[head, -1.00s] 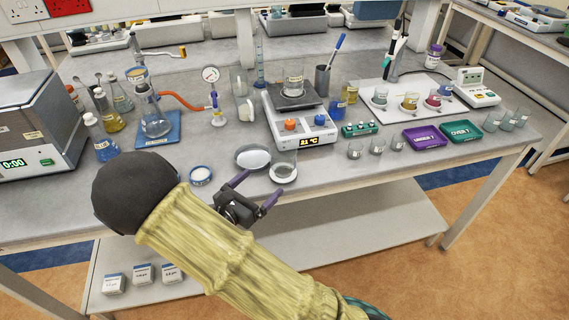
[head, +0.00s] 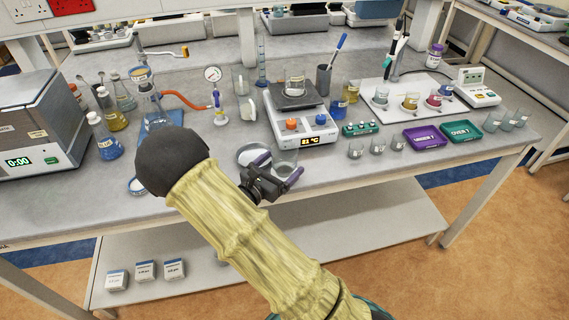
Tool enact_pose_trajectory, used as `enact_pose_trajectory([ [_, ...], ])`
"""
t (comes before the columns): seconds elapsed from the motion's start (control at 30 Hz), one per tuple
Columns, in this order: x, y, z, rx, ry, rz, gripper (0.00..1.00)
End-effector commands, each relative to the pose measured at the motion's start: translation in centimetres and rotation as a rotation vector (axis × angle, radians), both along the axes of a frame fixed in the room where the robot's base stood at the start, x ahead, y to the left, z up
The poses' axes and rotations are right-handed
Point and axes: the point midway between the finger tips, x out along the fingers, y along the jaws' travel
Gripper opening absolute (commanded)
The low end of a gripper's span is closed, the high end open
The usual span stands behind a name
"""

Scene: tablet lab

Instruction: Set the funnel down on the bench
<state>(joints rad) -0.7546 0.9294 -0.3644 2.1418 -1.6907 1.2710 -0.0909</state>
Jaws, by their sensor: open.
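What looks like the funnel (head: 140,75) sits atop the glass flask (head: 150,101) at the back left of the bench (head: 330,172). It is a pale cup with a tan top surface and a bluish body. My gripper (head: 279,170) is open near the bench's front edge, well to the right of the funnel and nearer. Its purple fingertips appear either side of a clear glass beaker (head: 285,158). I cannot tell whether they touch it. My arm hides part of the bench.
A round white dish (head: 249,153) lies left of the beaker, partly hidden by my gripper. A red hose (head: 186,98) runs from the flask to a gauge (head: 212,74). A hotplate (head: 302,122) stands behind the beaker. Small glasses, purple and green trays (head: 462,132) lie to the right.

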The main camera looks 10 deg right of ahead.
Motion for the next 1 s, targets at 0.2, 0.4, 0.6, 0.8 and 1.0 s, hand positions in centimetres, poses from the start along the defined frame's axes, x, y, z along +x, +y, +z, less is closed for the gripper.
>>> enact_pose_trajectory([
  [0.2, 2.0, -2.3, 0.1, 0.000, 0.001, -0.001, 0.92],
  [0.4, 2.2, -2.4, 0.0, 0.000, 0.001, 0.003, 0.92],
  [0.6, 2.2, -2.4, 0.0, 0.000, 0.001, 0.004, 0.92],
  [0.8, 2.2, -2.4, 0.0, -0.001, 0.001, 0.004, 0.88],
  [1.0, 2.2, -2.4, 0.0, -0.001, 0.001, 0.003, 0.49],
])
